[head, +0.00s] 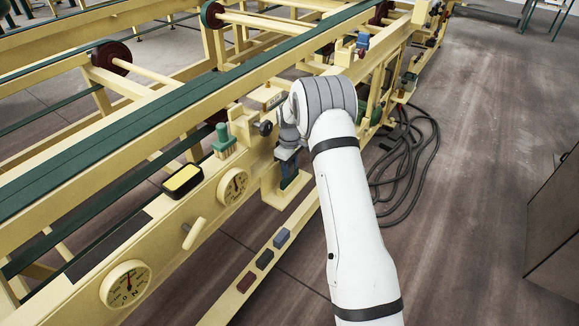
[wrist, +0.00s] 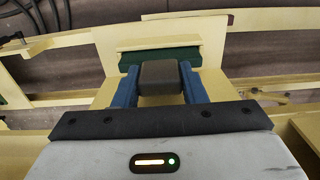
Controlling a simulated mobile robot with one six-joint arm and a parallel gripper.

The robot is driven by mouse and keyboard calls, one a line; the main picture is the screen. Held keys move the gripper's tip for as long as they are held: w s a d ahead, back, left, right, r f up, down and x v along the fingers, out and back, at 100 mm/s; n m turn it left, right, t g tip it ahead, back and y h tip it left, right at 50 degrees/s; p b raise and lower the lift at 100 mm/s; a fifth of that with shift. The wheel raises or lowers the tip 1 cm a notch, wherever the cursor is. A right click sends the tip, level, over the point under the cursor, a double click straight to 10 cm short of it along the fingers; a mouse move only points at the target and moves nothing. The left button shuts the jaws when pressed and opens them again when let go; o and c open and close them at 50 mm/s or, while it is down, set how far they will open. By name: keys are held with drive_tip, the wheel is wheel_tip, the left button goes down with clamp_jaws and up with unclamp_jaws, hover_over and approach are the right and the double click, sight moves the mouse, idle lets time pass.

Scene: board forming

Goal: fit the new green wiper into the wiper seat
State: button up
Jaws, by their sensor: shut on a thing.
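My gripper (wrist: 158,88) has blue fingers and is shut on the dark grey block (wrist: 160,76) of the green wiper. The wiper's green strip (wrist: 161,58) shows just beyond the fingertips in the wrist view, lying crosswise. The cream wiper seat (wrist: 158,30) is straight ahead, with a cream lip along the top of the green strip. The green strip is at the seat's face; I cannot tell how deep it sits. In the head view my gripper (head: 289,170) points down at the cream bracket (head: 283,200) on the machine's side, and my arm partly hides it.
A green brush (head: 223,142) and a yellow pad in a black tray (head: 182,180) are on the machine's side rail.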

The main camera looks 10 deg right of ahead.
drive_tip(key=shift+f+b, duration=0.3)
drive_tip(key=shift+f, duration=0.25)
drive_tip(key=o, duration=1.1)
wheel_tip(320, 180, up, 8)
